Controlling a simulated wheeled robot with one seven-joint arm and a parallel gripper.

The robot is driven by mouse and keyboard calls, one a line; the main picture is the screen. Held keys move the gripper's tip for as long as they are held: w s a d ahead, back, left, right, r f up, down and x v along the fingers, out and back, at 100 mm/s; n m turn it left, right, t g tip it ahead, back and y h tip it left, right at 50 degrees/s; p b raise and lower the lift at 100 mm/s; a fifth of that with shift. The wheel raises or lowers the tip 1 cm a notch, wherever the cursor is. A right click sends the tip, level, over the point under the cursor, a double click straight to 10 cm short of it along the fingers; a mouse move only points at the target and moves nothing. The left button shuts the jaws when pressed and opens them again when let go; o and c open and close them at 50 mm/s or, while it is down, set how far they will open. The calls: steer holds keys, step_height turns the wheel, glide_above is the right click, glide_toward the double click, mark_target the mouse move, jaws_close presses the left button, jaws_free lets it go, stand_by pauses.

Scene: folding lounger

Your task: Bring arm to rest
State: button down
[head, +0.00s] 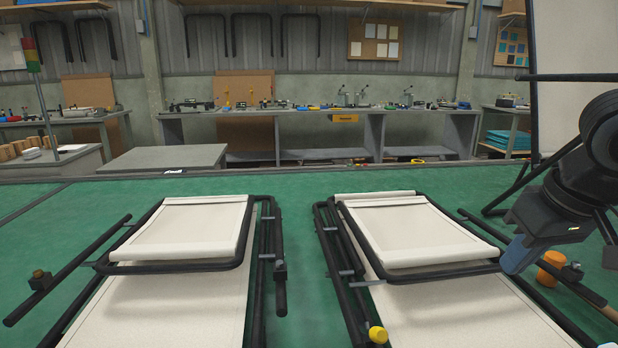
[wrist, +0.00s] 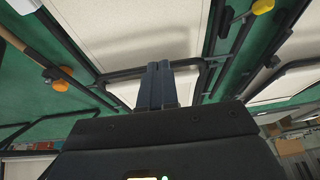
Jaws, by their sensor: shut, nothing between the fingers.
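Two folding loungers with cream fabric and black tube frames lie side by side, the left lounger (head: 185,228) and the right lounger (head: 415,232). Each has a smaller framed panel folded over its longer bed. My gripper (head: 512,266) is at the right of the head view, by the right front corner of the right lounger's folded panel. In the wrist view my gripper (wrist: 158,68) has its fingers together, with nothing between them, in front of the lounger's frame and fabric (wrist: 130,35). Whether it touches the frame is unclear.
A yellow knob (head: 378,334) is on the right lounger's left rail. Bare green surface (head: 300,220) lies between the loungers. Workbenches (head: 320,125) with tools line the back wall.

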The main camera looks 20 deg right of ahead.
steer(key=w+a+r+m+t+y, duration=0.1)
steer(key=w+a+r+t+y, duration=0.2)
steer(key=a, duration=0.5)
steer(key=w+a+r+t+y, duration=0.1)
steer(key=w+a+t+y, duration=0.1)
steer(key=w+a+t, duration=0.5)
steer(key=w+a+r+m+t+y, duration=0.1)
steer(key=w+a+r+t+y, duration=0.15)
steer(key=a, duration=0.65)
steer(key=s+a+f+m+h, duration=0.2)
steer(key=s+f+m+h, duration=0.35)
steer(key=s+f, duration=1.15)
steer(key=s+d+f+n, duration=0.1)
steer(key=s+n, duration=0.4)
steer(key=s, duration=0.5)
steer(key=s+d+f+n+g+h+p, duration=0.1)
steer(key=s+n, duration=0.4)
steer(key=s, duration=0.6)
steer(key=d+f, duration=0.1)
steer(key=d, duration=0.1)
steer(key=shift+s+d+f, duration=0.15)
steer(key=shift+d+f, duration=0.05)
steer(key=shift+d, duration=0.15)
